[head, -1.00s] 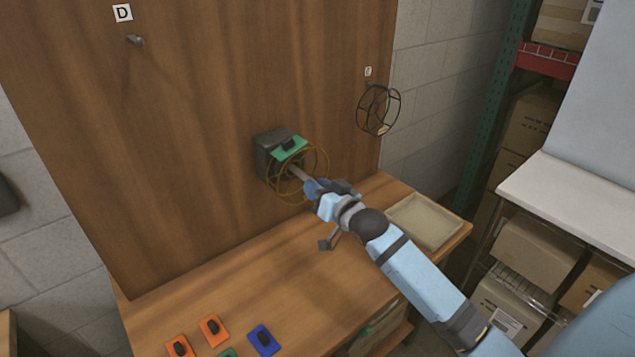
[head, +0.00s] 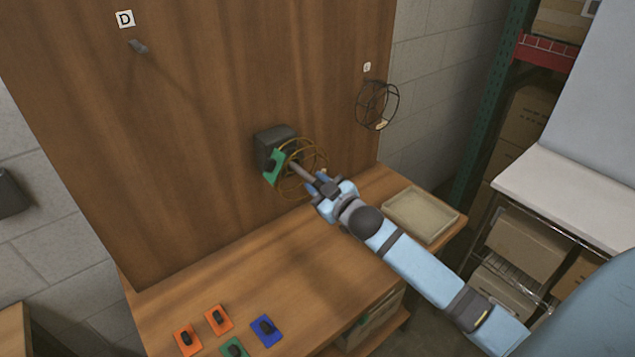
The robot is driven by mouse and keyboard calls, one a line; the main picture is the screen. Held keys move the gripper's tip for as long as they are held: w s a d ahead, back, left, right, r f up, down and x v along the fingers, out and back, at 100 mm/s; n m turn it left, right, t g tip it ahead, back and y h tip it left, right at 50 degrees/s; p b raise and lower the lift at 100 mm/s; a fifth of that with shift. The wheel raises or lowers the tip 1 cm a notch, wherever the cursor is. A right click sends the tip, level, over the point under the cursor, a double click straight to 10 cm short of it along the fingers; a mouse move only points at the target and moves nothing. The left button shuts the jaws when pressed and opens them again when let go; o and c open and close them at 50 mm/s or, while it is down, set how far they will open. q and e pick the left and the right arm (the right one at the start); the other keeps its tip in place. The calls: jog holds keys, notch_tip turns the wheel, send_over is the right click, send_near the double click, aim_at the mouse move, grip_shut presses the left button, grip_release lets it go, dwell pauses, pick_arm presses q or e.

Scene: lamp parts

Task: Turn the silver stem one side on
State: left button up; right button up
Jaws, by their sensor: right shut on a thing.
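The silver stem (head: 301,173) sticks out from the dark grey box (head: 268,137) on the wooden board. A green plate (head: 271,170) sits at the left of the stem's far end, standing steeply tilted. A brass-coloured wire cage (head: 322,153) surrounds the stem in front of the box. My right gripper (head: 317,182) is shut on the stem's near end. The cage and gripper partly hide the stem and the box face. My left gripper is not in view.
A black wire cage (head: 377,105) hangs on the board at right. An empty peg (head: 138,46) sits under label D (head: 125,18). A beige tray (head: 420,214) lies on the bench. Orange, green and blue plates (head: 265,330) lie at the front. The bench middle is clear.

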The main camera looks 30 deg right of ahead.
dwell(0.4)
jog(key=o, duration=0.9)
jog(key=shift+s, duration=0.1)
jog(key=s, duration=0.4)
jog(key=s+b, duration=0.1)
jog(key=s, duration=0.4)
jog(key=s+d+b, duration=0.1)
jog(key=s, duration=0.3)
jog(key=shift+s, duration=0.3)
